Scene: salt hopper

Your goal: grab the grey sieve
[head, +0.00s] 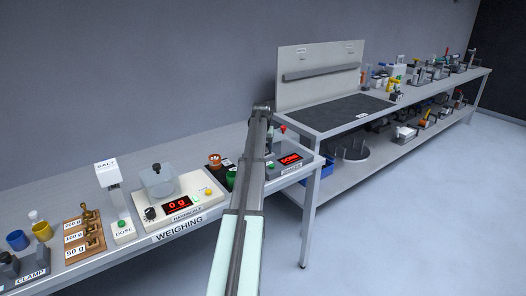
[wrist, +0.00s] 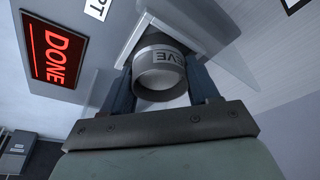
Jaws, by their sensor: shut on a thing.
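The grey sieve (wrist: 158,79) is a short round cup with a pale band lettered "SIEVE", seen in the wrist view. It sits between the two dark fingers of my gripper (wrist: 161,68), which is shut on it. A pale square-edged fixture shows right behind the sieve; I cannot tell whether the sieve still touches it. In the head view my own arm hides the sieve and most of my gripper.
A red DONE display (head: 290,159) stands close by and also shows in the wrist view (wrist: 54,53). The weighing scale (head: 180,199), salt doser (head: 113,200) and brass weights (head: 84,234) stand to the left. A bench with a dark mat (head: 335,112) and upright back panel (head: 319,75) is at right.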

